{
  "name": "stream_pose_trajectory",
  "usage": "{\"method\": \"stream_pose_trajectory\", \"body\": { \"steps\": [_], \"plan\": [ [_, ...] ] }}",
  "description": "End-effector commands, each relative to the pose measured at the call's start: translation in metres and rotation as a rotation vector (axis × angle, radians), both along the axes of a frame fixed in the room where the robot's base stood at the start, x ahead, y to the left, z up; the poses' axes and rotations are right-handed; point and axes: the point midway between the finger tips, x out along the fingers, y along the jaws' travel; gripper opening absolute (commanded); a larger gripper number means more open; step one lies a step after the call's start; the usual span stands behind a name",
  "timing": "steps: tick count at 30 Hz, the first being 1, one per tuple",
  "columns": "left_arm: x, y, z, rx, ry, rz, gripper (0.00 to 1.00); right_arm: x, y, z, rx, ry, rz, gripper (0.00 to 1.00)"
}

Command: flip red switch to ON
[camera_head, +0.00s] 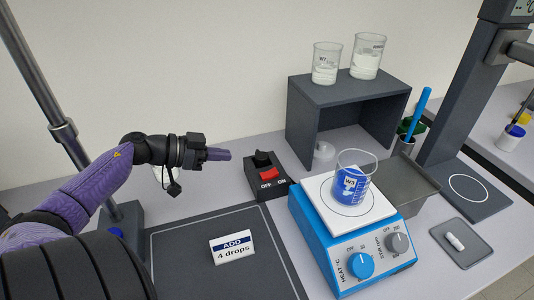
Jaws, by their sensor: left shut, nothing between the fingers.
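The red switch (268,174) sits on the front of a small black box (280,188) marked OFF and ON, near the middle of the table. I cannot tell which way the red switch is tipped. A black lever or knob (262,158) stands on the same box behind it. My left gripper (225,154) is shut and empty. Its fingertips point right, toward the box, and appear a little to the left of it and apart from it. My right gripper is not in view.
A blue hot plate (330,248) with a beaker of blue liquid (352,184) stands right of the box. A dark shelf (300,110) with two beakers is behind. A metal pole (45,90) rises at left.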

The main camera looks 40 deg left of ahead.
Motion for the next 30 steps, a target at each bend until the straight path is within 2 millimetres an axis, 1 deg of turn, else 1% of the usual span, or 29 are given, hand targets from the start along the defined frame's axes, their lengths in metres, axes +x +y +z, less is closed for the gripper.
{"method": "stream_pose_trajectory", "body": {
  "steps": [8, 11, 14, 18, 25, 27, 30],
  "plan": [
    [0.000, 0.000, 0.001, 0.000, -0.001, 0.000, 0.00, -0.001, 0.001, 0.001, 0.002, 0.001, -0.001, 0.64],
    [0.006, -0.003, -0.003, 0.001, 0.000, -0.001, 0.00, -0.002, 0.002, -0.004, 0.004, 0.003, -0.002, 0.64],
    [0.020, -0.010, -0.010, 0.001, -0.003, -0.003, 0.00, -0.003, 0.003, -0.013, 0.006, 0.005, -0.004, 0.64],
    [0.045, -0.023, -0.022, 0.000, -0.005, -0.002, 0.00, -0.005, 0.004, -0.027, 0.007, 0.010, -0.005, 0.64],
    [0.086, -0.045, -0.039, 0.000, -0.005, -0.002, 0.00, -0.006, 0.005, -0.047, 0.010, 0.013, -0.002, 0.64],
    [0.089, -0.046, -0.054, -0.003, -0.001, 0.001, 0.00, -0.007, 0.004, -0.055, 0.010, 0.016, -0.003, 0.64],
    [0.094, -0.049, -0.066, -0.002, 0.000, 0.001, 0.00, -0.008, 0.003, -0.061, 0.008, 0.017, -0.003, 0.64]
  ]
}}
